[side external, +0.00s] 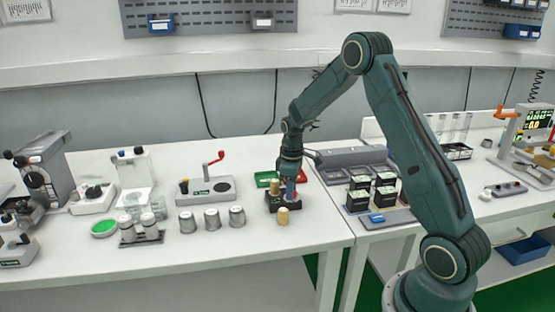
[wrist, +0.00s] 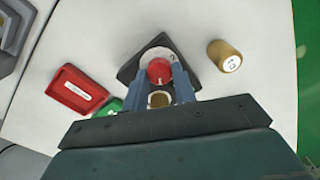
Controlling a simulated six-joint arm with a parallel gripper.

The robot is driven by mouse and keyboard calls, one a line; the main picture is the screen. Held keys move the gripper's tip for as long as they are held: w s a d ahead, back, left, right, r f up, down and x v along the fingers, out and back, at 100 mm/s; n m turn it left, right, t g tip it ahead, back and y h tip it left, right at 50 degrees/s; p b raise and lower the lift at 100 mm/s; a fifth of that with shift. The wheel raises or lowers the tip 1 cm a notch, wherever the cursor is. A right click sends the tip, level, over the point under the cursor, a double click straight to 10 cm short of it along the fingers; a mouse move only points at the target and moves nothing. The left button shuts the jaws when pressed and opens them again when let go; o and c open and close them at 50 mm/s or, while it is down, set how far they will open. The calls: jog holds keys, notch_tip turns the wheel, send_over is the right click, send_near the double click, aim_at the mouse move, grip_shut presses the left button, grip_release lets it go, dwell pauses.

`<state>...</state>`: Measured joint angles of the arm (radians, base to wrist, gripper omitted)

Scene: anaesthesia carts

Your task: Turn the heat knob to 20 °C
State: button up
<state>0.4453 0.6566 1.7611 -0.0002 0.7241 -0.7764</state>
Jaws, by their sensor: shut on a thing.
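The heat knob (wrist: 159,72) is a round red knob on a pale dial, set in a dark angular base (wrist: 130,72). A white line shows on the knob's near side. My gripper (wrist: 160,76) has its two blue fingers on either side of the knob and is shut on it. In the side external view my gripper (side external: 290,184) reaches down to the small dark unit (side external: 273,203) near the table's front edge. The dial marks are too small to read, so I cannot tell the setting.
A brass cylinder (wrist: 225,56) stands right of the base in the wrist view. Another brass piece (wrist: 159,99) sits close behind the knob, between my fingers. A red tray (wrist: 77,89) and a green tray (wrist: 110,107) lie to the left. Metal cups (side external: 212,219) stand left along the bench.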

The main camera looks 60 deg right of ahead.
jog(key=m, duration=0.5)
jog(key=shift+m, duration=0.3)
jog(key=m, duration=0.5)
jog(key=shift+d+r, duration=0.1)
jog(key=shift+m, duration=0.3)
jog(key=o, duration=1)
notch_tip(320, 180, up, 14)
dwell(0.5)
